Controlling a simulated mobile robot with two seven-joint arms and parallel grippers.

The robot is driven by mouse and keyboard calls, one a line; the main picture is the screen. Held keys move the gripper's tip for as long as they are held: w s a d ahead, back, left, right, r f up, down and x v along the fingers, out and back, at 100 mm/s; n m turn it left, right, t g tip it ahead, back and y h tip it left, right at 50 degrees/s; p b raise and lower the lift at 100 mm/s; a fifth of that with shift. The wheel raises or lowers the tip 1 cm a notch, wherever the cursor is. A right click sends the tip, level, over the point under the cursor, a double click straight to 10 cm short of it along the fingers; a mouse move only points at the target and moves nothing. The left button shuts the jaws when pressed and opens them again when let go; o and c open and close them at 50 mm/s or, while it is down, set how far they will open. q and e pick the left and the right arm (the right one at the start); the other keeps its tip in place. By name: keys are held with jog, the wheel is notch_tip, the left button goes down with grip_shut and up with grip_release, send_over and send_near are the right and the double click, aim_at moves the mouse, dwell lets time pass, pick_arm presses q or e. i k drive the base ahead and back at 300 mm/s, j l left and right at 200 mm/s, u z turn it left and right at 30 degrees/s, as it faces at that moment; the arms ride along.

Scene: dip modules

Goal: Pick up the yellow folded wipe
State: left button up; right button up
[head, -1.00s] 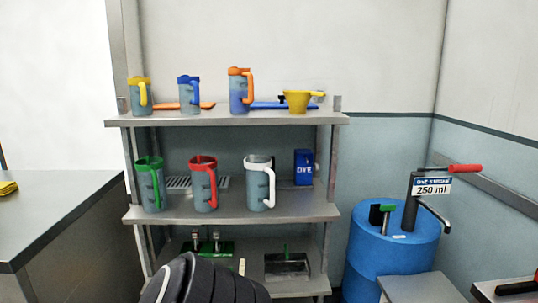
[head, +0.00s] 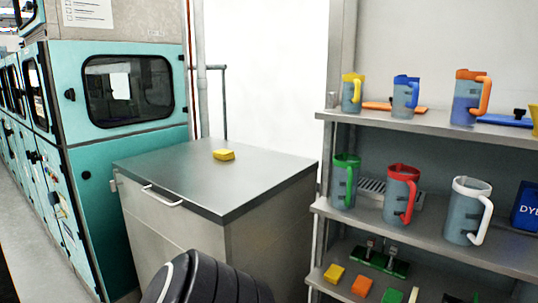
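The yellow folded wipe (head: 224,154) lies on the bare grey top of a metal cabinet (head: 190,180) left of centre in the head view. It is a small, thick yellow pad, and nothing touches it. Another yellow block (head: 334,273) sits on the lowest shelf at the right. Neither of my grippers is in view. A dark ribbed part of my own arm or body shows at the bottom centre, in front of the cabinet.
A steel shelf rack (head: 420,125) with several coloured jugs stands right of the cabinet. Teal machines (head: 125,170) line the left. A vertical pipe (head: 202,90) rises behind the cabinet. The cabinet top around the wipe is clear. Floor (head: 30,240) shows at far left.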

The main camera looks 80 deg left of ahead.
aim_at(224, 154)
jog(key=u, duration=2.9)
jog(key=j+z, duration=0.1)
jog(key=z, duration=1)
jog(key=j+z, duration=0.65)
jog(key=z, duration=0.15)
jog(key=k+j+z, duration=0.5)
jog(key=j, duration=0.2)
jog(key=k+j+z, duration=0.15)
jog(key=j, duration=0.2)
jog(key=k+j+z, duration=0.15)
jog(key=k+j, duration=0.05)
jog(key=j, duration=0.1)
